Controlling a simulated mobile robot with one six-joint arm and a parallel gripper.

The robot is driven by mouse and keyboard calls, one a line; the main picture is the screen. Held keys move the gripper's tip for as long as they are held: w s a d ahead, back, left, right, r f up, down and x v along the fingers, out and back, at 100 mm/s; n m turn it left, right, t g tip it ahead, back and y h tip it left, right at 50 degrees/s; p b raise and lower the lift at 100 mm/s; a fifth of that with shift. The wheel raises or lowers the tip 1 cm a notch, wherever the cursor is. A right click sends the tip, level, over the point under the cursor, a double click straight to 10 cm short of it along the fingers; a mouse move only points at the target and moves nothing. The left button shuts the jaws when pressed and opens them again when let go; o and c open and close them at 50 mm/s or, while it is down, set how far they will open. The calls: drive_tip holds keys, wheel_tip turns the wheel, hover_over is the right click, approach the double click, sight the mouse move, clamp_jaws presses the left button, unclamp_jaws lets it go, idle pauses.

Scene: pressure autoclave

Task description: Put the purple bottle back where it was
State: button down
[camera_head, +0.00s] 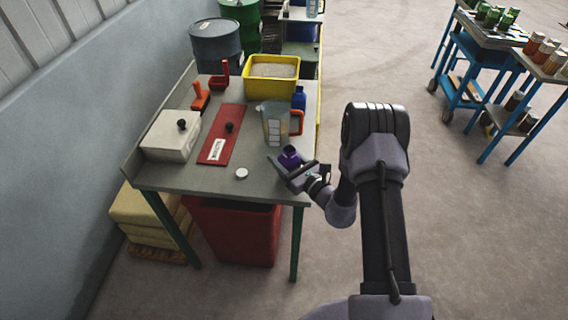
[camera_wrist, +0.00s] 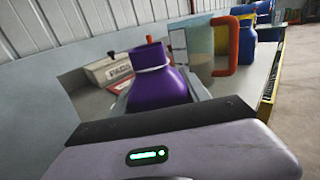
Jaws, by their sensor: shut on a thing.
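The purple bottle (camera_head: 290,157) is near the front right of the grey-topped workbench, held in my gripper (camera_head: 291,172). In the wrist view the purple bottle (camera_wrist: 160,85) stands between the jaws, with a purple cap and a white band at its neck. It looks roughly upright, leaning slightly in the picture. My gripper is shut on it. The lower part of the bottle is hidden behind the gripper body, so I cannot tell whether it touches the bench top.
A clear jug with an orange handle (camera_head: 275,124) and a blue bottle (camera_head: 299,98) stand just behind. A white round lid (camera_head: 241,173) lies front left. A red panel (camera_head: 222,135), pale box (camera_head: 171,136) and yellow tray (camera_head: 271,86) occupy the bench (camera_head: 205,182). Bare top shows at the front.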

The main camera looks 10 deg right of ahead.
drive_tip(key=shift+f, duration=0.95)
drive_tip(key=shift+r, duration=0.2)
drive_tip(key=shift+f, duration=0.1)
drive_tip(key=c, duration=0.5)
unclamp_jaws()
